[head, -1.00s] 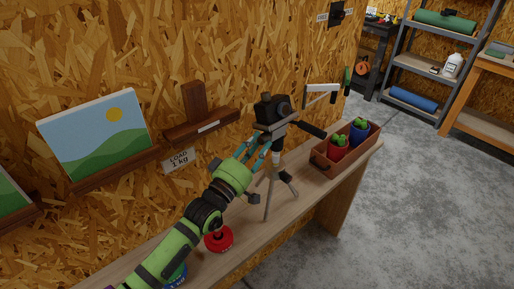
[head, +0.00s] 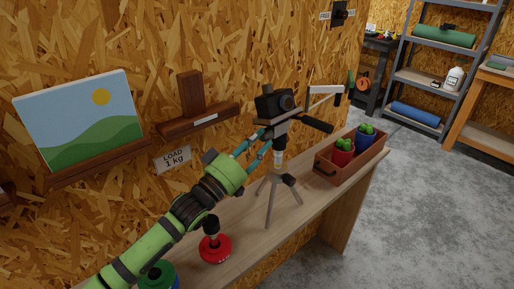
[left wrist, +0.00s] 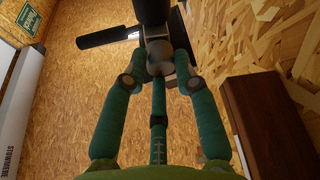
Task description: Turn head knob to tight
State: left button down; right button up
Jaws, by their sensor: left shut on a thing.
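A small black camera (head: 275,103) sits on top of a grey tripod (head: 269,203) on the plank bench (head: 237,210). The tripod stands upright, with a black handle (head: 317,124) sticking out to the right. My left gripper (head: 263,140) reaches the tripod head from the left, just below the camera. In the left wrist view its teal fingers close around a grey round part of the head (left wrist: 158,68), which I take for the head knob. The fingers hide much of the knob, and I cannot read any mark on it. My right gripper is not in view.
A red weight (head: 214,250) and a green one (head: 158,276) stand on the bench near my left arm. A brown planter box (head: 326,169) with potted plants is right of the tripod. The wall shelf (head: 199,122) is close behind the arm.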

pick_arm(q)
jog(key=shift+w+a+r, duration=0.1)
jog(key=shift+r, duration=0.2)
jog(key=c, duration=1.1)
grip_release()
jog(key=shift+o, duration=0.5)
jog(key=shift+f, duration=0.15)
jog(key=r+v, duration=0.2)
jog(key=v, duration=0.6)
jog(key=a+r+v, duration=0.1)
jog(key=v, duration=0.7)
jog(key=shift+s+r, duration=0.3)
jog(key=shift+s, duration=0.2)
jog(key=shift+a, duration=0.1)
